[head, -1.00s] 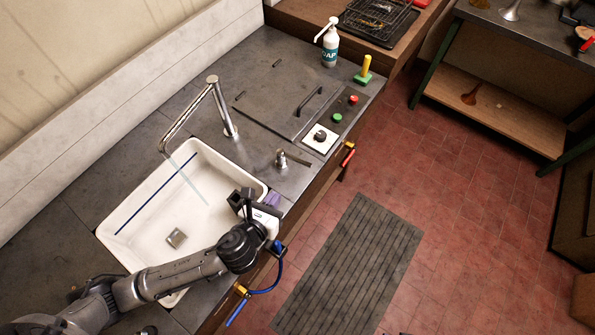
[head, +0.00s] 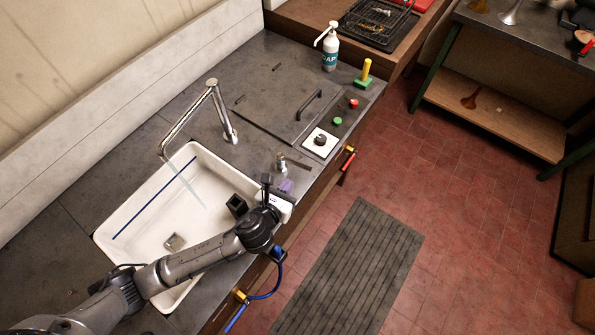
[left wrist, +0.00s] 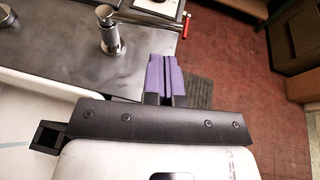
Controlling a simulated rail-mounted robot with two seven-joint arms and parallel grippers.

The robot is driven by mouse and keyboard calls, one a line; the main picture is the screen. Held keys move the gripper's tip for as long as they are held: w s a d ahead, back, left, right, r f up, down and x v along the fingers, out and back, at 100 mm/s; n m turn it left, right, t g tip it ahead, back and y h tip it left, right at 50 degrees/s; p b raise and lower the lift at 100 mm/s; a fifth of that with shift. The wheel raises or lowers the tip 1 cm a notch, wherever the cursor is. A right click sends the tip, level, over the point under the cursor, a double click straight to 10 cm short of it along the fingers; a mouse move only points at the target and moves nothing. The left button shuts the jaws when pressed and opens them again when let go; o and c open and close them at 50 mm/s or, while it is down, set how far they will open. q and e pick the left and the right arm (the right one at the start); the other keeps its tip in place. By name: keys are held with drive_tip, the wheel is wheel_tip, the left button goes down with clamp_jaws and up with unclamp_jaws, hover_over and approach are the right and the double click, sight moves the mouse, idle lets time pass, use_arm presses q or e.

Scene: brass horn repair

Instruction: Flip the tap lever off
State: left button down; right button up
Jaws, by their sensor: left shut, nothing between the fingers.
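The tap lever (head: 300,164) is a thin dark bar on a short metal post (head: 282,161) beside the sink, pointing right. In the left wrist view the lever (left wrist: 150,21) and its post (left wrist: 110,36) are at the upper left. The tall chrome spout (head: 216,102) arches over the sink, and a pale water stream (head: 187,184) falls from it. My left gripper (head: 286,186), with purple fingers, is just below the lever post in the head view, apart from the lever. Its fingers (left wrist: 163,76) are shut and empty. My right gripper is out of view.
The white sink (head: 130,210) lies left of my left gripper. A hatch with a black handle (head: 309,105), a knob (head: 320,139) on a white plate, green and red buttons and a soap bottle (head: 330,50) are further up the counter. The counter's front edge is close.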

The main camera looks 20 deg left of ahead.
sight(296, 163)
use_arm(q)
drive_tip(key=x, duration=0.7)
drive_tip(key=shift+w+b, duration=0.15)
drive_tip(key=shift+b, duration=0.15)
